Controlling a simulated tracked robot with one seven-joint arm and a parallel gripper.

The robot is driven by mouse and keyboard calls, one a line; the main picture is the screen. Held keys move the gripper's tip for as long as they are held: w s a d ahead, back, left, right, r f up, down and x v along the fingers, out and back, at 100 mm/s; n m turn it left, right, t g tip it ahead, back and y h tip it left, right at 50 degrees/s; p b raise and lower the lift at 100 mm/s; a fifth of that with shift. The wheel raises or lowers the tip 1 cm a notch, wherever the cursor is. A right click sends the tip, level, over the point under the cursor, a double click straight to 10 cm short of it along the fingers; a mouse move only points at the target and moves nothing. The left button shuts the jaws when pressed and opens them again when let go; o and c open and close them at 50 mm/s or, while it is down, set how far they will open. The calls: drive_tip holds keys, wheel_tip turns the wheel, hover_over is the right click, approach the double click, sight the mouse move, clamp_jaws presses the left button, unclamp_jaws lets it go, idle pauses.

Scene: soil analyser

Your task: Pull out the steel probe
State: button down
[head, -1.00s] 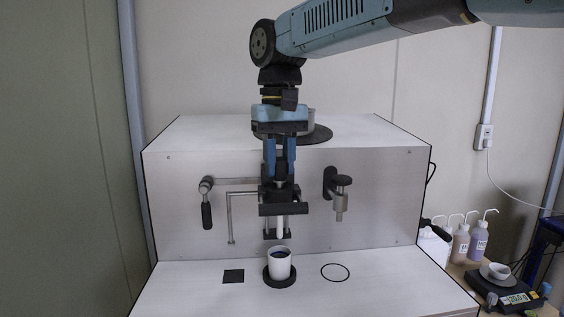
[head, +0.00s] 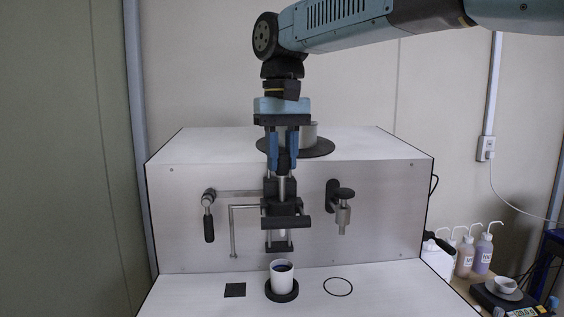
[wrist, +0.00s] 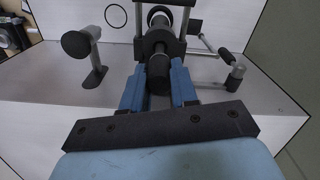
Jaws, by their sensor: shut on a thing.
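The steel probe (head: 282,187) stands upright with a black cap, in a black holder (head: 285,222) on the front of the pale analyser housing. My gripper (head: 283,163) comes from above and is shut on the probe's black cap. A length of steel shows between the cap and the holder, and a pale lower part shows below the holder's bar. In the wrist view the black cap (wrist: 159,72) sits between my blue fingers, with the holder beyond it. Part of the probe is hidden inside the holder.
A white cup (head: 282,272) with dark contents stands on a black disc below the holder. A lever (head: 208,215) is at left, a knobbed fitting (head: 343,205) at right. A round metal piece (head: 309,135) is on top behind my gripper. Bottles (head: 474,252) stand far right.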

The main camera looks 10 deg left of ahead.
wheel_tip(320, 180, up, 12)
idle(2.6)
